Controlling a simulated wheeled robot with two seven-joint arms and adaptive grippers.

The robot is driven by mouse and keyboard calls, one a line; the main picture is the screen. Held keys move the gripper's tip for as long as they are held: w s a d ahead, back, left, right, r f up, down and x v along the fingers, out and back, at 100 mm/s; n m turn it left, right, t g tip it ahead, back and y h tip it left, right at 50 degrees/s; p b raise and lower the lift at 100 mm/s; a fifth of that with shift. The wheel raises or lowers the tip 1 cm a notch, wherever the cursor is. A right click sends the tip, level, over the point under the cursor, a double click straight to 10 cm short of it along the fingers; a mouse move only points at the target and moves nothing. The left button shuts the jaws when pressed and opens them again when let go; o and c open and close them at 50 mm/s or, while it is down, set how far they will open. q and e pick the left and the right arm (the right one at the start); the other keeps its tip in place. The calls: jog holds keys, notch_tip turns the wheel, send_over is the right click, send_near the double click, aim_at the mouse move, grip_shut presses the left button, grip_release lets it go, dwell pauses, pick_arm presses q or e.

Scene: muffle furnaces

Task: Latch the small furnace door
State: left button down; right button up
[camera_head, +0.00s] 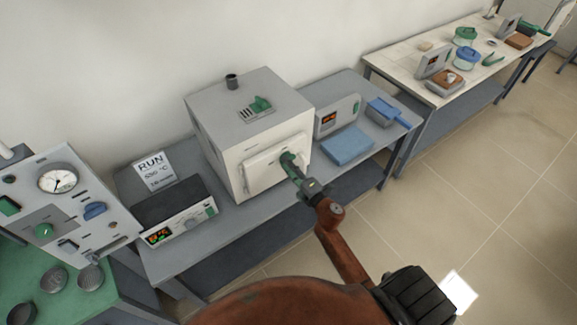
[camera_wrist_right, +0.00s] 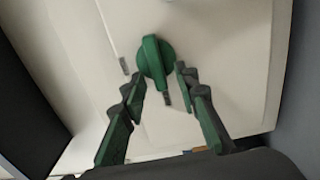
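The small furnace (camera_head: 248,118) is a pale box on the grey bench, and its front door (camera_head: 262,167) looks closed against the body. A green latch handle (camera_wrist_right: 154,58) on a round base sits on the white door in the right wrist view. My right gripper (camera_head: 293,163) reaches the door front and hides most of the handle in the head view. In the wrist view the right gripper (camera_wrist_right: 160,84) has its fingers spread apart, one on each side of the handle's lower end. I cannot tell whether they touch it. My left gripper is not in view.
A controller (camera_head: 180,215) with a lit display and a RUN card (camera_head: 153,168) stand left of the furnace. A display unit (camera_head: 338,117), a blue pad (camera_head: 347,146) and a blue scoop-like tray (camera_head: 387,112) lie right of it. A gauge panel (camera_head: 62,195) stands at far left.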

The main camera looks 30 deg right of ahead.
jog(key=s, duration=1.2)
jog(key=shift+d, duration=0.45)
notch_tip(320, 180, down, 20)
jog(key=s+d+m+g+h, duration=0.2)
jog(key=s+m+g, duration=0.15)
jog(key=m, duration=0.25)
jog(key=s+f+m+g, duration=0.2)
jog(key=s+f, duration=0.2)
jog(key=f, duration=0.3)
jog(key=s+f+m+g+b, duration=0.1)
jog(key=s+f, duration=0.2)
jog(key=f, duration=0.4)
jog(key=s+f+m+g, duration=0.2)
jog(key=s+f, duration=0.2)
jog(key=f, duration=0.4)
jog(key=s+a+f+m+g, duration=0.1)
jog(key=s+f+m+g, duration=0.1)
jog(key=s+f, duration=0.4)
jog(key=s+a+f+m+g, duration=0.2)
jog(key=s+f, duration=0.5)
jog(key=s, duration=0.7)
jog(key=s+a+f+m+g, duration=0.2)
jog(key=s+f+g, duration=0.2)
jog(key=s, duration=0.7)
notch_tip(320, 180, down, 2)
jog(key=shift+f+m+b, duration=0.15)
jog(key=shift+m+b, duration=0.15)
jog(key=shift+b, duration=0.1)
